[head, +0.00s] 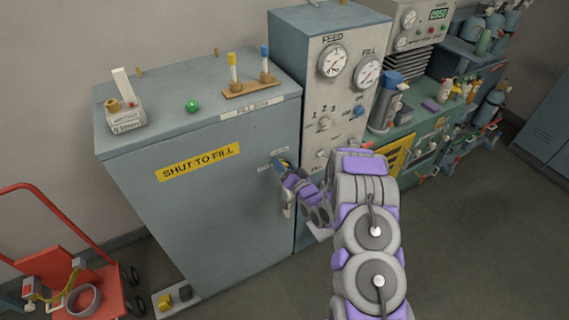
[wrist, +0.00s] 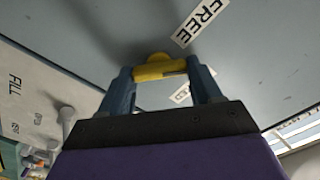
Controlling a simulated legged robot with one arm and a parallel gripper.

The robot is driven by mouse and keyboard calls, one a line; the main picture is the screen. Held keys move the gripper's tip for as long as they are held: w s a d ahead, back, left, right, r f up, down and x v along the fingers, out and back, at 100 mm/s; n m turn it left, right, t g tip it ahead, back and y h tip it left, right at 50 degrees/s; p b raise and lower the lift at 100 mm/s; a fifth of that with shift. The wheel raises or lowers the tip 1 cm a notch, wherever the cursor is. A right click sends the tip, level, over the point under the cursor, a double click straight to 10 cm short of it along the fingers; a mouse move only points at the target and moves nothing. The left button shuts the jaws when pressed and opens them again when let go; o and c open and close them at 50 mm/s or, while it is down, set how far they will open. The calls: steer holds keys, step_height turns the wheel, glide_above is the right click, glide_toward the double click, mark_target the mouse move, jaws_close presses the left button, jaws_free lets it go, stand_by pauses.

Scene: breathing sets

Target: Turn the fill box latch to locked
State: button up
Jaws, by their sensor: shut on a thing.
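The fill box (head: 230,195) is a large grey-blue cabinet with a yellow SHUT TO FILL label on its front. My gripper (head: 283,166) is at the upper right of that front, beside small white labels. In the wrist view the yellow latch (wrist: 160,69) lies crosswise between the two blue-grey fingers of my gripper (wrist: 162,76), which are shut on it. A FREE label (wrist: 200,22) is just above and right of the latch. A second label (wrist: 180,94), partly hidden, shows between the fingers. In the head view the gripper hides most of the latch.
A gauge panel (head: 325,100) with FEED and FILL dials stands right of the box. A green ball (head: 192,106) and a small tube rack (head: 250,88) are on the box top. A red cart (head: 75,265) is at left. Floor at lower right is clear.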

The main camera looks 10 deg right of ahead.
steer(key=shift+m, duration=0.5)
steer(key=shift+f, duration=0.1)
steer(key=o, duration=1.1)
steer(key=shift+d, duration=0.1)
steer(key=shift+c, duration=0.2)
steer(key=p+v, duration=0.1)
steer(key=v, duration=1.6)
steer(key=shift+d, duration=0.1)
